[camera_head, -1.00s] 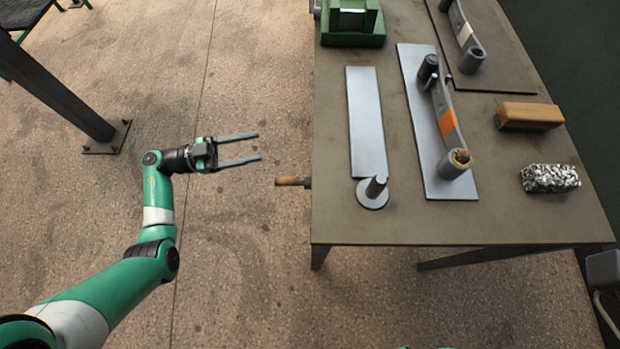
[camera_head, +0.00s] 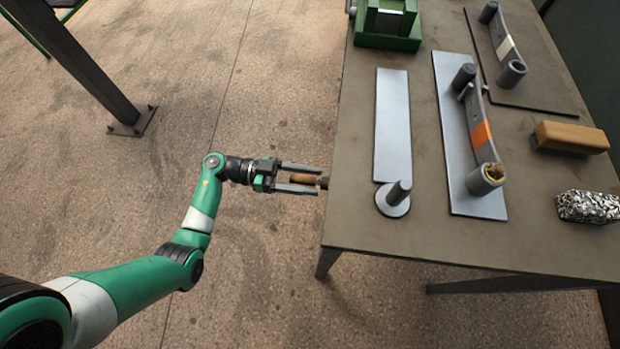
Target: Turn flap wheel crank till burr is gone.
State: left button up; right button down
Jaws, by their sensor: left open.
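A wooden crank handle (camera_head: 305,179) sticks out past the left edge of the workbench. My left gripper (camera_head: 318,180) is open, with one finger on each side of the handle. I cannot tell whether the fingers touch it. The crank's arm and the flap wheel cannot be made out from here. A grey leaf spring (camera_head: 478,112) with an orange band lies on a metal plate (camera_head: 455,140). The eye at its near end (camera_head: 486,178) has a rough brownish patch in it, perhaps the burr. My right gripper is not in view.
A pale metal strip (camera_head: 391,125) and a round disc with a pin (camera_head: 393,200) lie on the workbench (camera_head: 350,225). A green vise-like block (camera_head: 388,40), a second spring (camera_head: 505,40), a tan block (camera_head: 571,138) and a crumpled silvery bundle (camera_head: 588,206) are also there. Open floor lies left.

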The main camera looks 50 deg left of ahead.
pick_arm(q)
jog(key=shift+w+d, duration=0.15)
jog(key=shift+d, duration=0.05)
grip_shut()
jog(key=shift+r, duration=0.15)
dwell(1.2)
